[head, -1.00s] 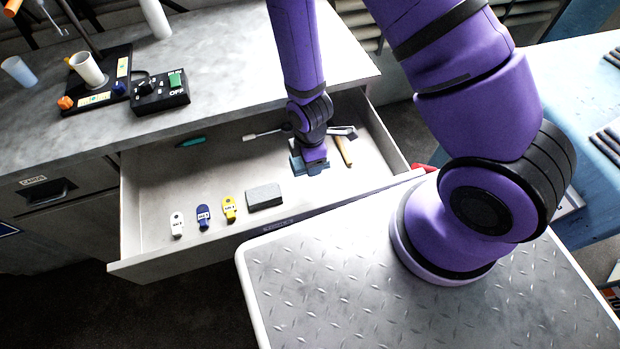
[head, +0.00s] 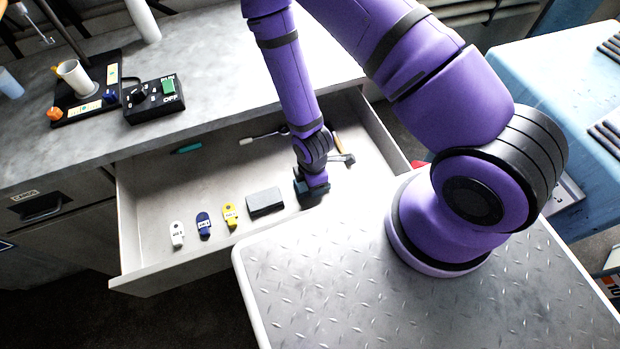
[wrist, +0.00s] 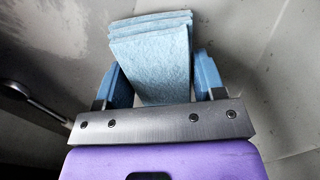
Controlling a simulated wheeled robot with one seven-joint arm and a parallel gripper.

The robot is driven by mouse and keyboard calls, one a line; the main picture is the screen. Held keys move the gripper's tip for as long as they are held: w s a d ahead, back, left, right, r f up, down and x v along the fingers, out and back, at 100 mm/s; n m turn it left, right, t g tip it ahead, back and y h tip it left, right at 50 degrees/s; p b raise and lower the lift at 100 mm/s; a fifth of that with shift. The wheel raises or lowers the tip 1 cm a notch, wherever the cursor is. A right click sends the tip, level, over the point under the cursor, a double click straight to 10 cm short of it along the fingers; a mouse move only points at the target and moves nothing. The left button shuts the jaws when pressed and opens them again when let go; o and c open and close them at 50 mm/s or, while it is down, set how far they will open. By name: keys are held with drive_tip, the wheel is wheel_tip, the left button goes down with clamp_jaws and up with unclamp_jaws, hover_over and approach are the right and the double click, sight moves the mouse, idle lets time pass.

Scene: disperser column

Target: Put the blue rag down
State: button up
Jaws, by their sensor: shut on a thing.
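The blue rag (wrist: 150,55) is a folded, light blue stack of cloth, clear in the wrist view. My gripper (wrist: 158,85) is shut on it, with a blue finger on each side. In the head view my gripper (head: 312,187) is inside the open drawer (head: 150,245), near its front wall and to the right of a grey block. The rag is mostly hidden there by my gripper. I cannot tell whether the rag touches the drawer floor.
The drawer also holds a grey block (head: 265,201), white (head: 177,234), blue (head: 204,224) and yellow (head: 230,215) tags, a teal object (head: 187,148) and a hammer-like tool (head: 343,158). The counter (head: 220,60) carries a black switch box (head: 153,100). The drawer's left middle is free.

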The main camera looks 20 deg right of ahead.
drive_tip(key=shift+f, duration=0.25)
drive_tip(key=o, duration=1)
drive_tip(key=shift+f, duration=0.1)
wheel_tip(320, 180, up, 12)
drive_tip(key=shift+r, duration=0.15)
idle(0.3)
